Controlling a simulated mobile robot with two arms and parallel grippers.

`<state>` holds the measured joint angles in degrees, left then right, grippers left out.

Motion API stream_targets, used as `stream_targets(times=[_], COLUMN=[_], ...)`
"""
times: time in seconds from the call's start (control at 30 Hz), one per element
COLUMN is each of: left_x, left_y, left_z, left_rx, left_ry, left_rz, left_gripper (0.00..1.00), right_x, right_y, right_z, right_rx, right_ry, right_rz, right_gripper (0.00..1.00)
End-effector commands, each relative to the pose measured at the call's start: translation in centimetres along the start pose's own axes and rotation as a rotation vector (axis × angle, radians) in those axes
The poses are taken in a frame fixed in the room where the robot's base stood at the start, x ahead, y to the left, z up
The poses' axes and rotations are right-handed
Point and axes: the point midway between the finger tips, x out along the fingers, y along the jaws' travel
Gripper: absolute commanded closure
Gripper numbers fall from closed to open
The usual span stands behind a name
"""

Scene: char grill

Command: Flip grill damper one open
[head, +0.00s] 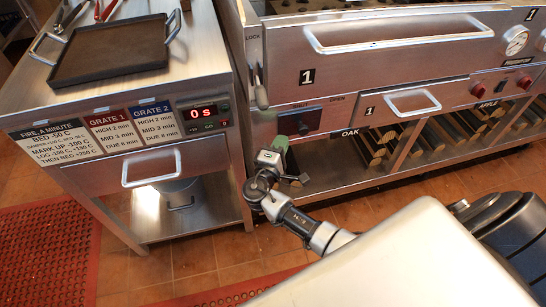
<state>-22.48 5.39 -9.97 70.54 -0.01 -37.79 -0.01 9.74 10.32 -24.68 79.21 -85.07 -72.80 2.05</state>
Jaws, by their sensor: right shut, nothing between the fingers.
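The grill-one damper control (313,121) is a dark plate with a small knob, low on the left of the grill front. "SHUT" is marked above it, with "OPEN" to its upper right. My right gripper (281,150) is just below and left of the plate, with a green part at its tip. It is shut and empty. I cannot tell whether it touches the plate or knob. The gripper and arm hide part of the grill front below the plate. My left gripper is not in view.
A lock lever (257,75) hangs left of the plate. A "1" drawer handle (411,103) is to the right, above stacked logs (372,146). A steel side table (195,60) with a dark tray (112,50) stands left. Tiled floor lies below.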

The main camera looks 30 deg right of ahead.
Motion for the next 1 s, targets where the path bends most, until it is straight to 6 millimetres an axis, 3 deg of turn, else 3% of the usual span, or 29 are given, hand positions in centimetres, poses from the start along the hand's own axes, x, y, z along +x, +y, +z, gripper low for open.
stream_targets(times=[0.03, 0.2, 0.73, 1.0], left_x=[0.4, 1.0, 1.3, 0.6], left_y=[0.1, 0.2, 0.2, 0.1], left_z=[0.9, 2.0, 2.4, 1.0], left_rx=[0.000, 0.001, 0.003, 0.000], left_ry=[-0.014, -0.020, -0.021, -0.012], left_rz=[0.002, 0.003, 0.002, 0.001], left_gripper=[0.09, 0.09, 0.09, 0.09], right_x=[0.6, 1.8, 2.5, 6.4], right_y=[0.1, 0.0, -0.2, -1.3], right_z=[0.9, 2.1, 3.0, 8.3], right_rx=[-0.006, -0.005, -0.005, -0.007], right_ry=[-0.001, 0.001, -0.001, -0.004], right_rz=[0.001, -0.001, -0.001, 0.002], right_gripper=[1.00, 1.00, 1.00, 1.00])
